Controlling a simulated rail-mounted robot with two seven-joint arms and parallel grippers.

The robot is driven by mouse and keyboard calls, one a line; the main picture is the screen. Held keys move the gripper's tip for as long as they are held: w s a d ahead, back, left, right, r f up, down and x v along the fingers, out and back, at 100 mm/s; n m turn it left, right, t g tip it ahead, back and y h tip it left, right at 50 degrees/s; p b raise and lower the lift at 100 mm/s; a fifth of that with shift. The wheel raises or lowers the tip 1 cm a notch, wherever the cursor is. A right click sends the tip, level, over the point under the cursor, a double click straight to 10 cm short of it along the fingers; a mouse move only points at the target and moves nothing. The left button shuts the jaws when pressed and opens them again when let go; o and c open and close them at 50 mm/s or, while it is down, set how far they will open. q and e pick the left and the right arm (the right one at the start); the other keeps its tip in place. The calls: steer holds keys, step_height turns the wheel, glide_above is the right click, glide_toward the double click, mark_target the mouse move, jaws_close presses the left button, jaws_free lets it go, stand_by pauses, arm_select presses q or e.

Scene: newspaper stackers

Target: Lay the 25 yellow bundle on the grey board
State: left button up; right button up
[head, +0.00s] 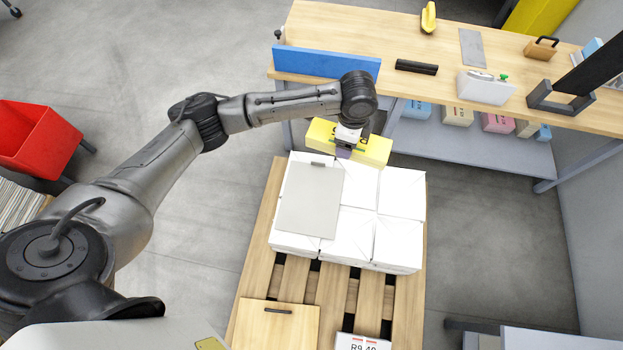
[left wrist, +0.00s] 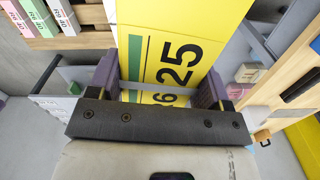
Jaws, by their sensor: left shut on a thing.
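My left gripper (head: 344,148) is shut on the yellow bundle (head: 374,151) and holds it by its middle, over the far edge of the white stacks. In the left wrist view, the number 25 shows on the yellow bundle (left wrist: 168,35) between the fingers (left wrist: 160,92). The grey board (head: 309,203) lies flat on the left part of the white stacks, nearer than the bundle and apart from it in the picture. A dark clip or handle sits at its far edge. My right gripper is not in view.
White stacks (head: 397,196) fill the far part of a wooden pallet (head: 372,303). A wooden board with a handle (head: 277,325) lies at its near left. Behind stands a wooden bench (head: 400,40) with a blue panel (head: 325,64). A red bin (head: 35,135) stands far left.

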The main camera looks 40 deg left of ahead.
arm_select(q)
steer(key=s+a+f+m+b, duration=0.1)
steer(key=f+m, duration=0.4)
steer(key=f, duration=0.5)
steer(key=s+a+f+m+b, duration=0.2)
steer(key=a+f+m+b, duration=0.2)
steer(key=f, duration=0.6)
steer(key=s+a+f+m+b, duration=0.2)
steer(key=f+m, duration=0.5)
steer(key=f, duration=0.4)
steer(key=shift+a+b, duration=0.3)
steer(key=shift+b, duration=0.55)
step_height(320, 180, down, 7)
steer(key=b, duration=0.3)
steer(key=shift+r+b, duration=0.1)
steer(key=shift+b, duration=0.3)
steer(key=shift+f+b, duration=0.35)
steer(key=shift+f, duration=0.25)
